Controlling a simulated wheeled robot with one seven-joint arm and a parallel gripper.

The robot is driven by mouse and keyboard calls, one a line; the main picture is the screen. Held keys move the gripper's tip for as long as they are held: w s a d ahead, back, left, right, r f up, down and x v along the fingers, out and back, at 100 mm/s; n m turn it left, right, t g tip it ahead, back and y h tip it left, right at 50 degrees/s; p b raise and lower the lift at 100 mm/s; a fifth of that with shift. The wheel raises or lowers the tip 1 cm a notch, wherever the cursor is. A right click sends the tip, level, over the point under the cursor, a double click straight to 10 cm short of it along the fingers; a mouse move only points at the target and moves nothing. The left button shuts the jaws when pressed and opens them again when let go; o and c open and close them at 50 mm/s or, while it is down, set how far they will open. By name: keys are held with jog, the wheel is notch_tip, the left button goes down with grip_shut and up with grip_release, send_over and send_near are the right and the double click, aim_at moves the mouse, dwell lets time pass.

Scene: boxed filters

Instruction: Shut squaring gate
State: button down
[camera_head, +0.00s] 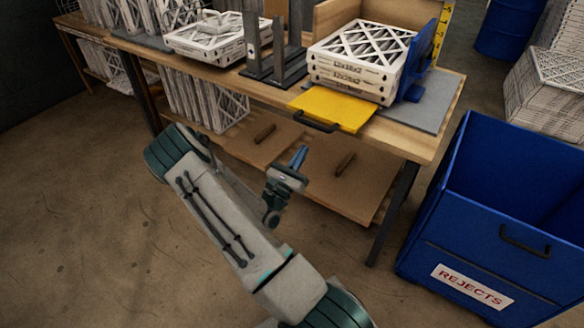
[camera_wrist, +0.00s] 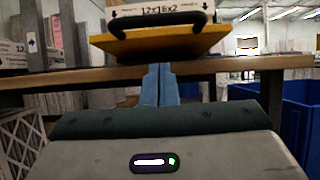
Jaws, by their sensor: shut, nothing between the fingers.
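The squaring gate appears to be the yellow panel (camera_head: 335,109) with a black bar handle (camera_head: 316,122) along its front edge. It lies about flat, folded out at the bench's front, before a stack of white boxed filters (camera_head: 355,72). In the wrist view the yellow panel (camera_wrist: 160,43) and its black handle (camera_wrist: 156,20) are above and beyond my fingers. My gripper (camera_head: 299,157) is shut and empty, below and in front of the bench edge, apart from the handle. Its blue fingers also show in the wrist view (camera_wrist: 159,80).
A blue upright plate (camera_head: 425,50) stands right of the stack. Dark metal uprights (camera_head: 265,50) stand left of it. The wooden bench (camera_head: 430,143) has a lower shelf below. A blue rejects bin (camera_head: 490,240) stands at right. The floor at left is clear.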

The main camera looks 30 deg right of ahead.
jog(key=r, duration=0.1)
jog(key=d+r, duration=0.1)
jog(key=r, duration=0.1)
jog(key=w+d+r, duration=0.1)
jog(key=shift+d+r+p, duration=0.1)
jog(key=shift+r+p, duration=0.2)
jog(key=shift+r, duration=0.1)
